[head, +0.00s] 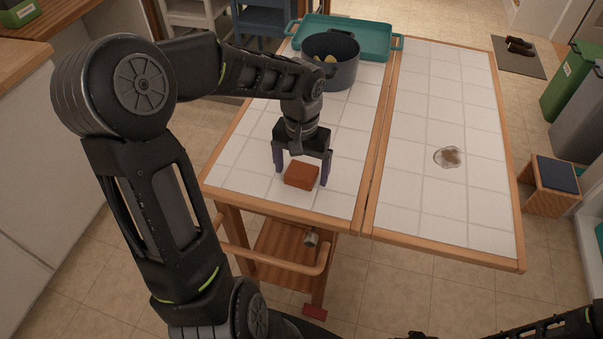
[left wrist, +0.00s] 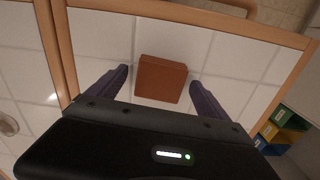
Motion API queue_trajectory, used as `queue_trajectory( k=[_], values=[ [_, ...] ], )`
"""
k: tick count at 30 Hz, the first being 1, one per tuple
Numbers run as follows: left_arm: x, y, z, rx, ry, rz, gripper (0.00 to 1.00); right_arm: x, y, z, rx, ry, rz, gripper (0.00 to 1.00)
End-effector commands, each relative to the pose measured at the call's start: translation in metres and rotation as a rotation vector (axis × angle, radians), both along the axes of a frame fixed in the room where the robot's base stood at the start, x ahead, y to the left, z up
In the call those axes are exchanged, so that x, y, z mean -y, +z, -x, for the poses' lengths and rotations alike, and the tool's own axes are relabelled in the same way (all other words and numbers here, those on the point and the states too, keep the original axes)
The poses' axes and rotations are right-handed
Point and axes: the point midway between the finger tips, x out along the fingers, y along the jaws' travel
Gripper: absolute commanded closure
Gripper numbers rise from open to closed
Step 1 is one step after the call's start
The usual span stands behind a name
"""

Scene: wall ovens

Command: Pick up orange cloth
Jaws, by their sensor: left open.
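The orange cloth (head: 301,175) is a small folded block, reddish-orange, lying on the white tiled top of the table near its front edge. It also shows in the left wrist view (left wrist: 161,79), between the finger lines and a little beyond the fingertips. My left gripper (head: 300,177) is open, pointing down over the cloth, with one purple finger on each side of it. No contact between fingers and cloth can be made out. My right gripper is not seen; only part of a dark arm shows at the bottom right of the head view.
A dark pot (head: 331,75) and a teal tray (head: 362,42) stand at the back of the table. A brown stain (head: 449,157) marks the right tiled leaf (head: 430,205), which is otherwise clear. A wooden stool (head: 552,187) and bins (head: 570,82) stand at the right.

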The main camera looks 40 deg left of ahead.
Motion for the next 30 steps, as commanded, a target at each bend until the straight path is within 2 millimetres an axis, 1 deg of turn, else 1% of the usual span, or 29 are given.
queue_trajectory(
  k=[9, 30],
  values=[
    [-0.0001, 0.0004, -0.0001, 0.000, 0.000, 0.000, 0.12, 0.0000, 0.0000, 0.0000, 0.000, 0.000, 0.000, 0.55],
    [-0.0001, 0.0004, -0.0001, 0.000, 0.000, 0.000, 0.69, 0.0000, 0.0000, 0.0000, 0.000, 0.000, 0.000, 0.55]
  ],
)
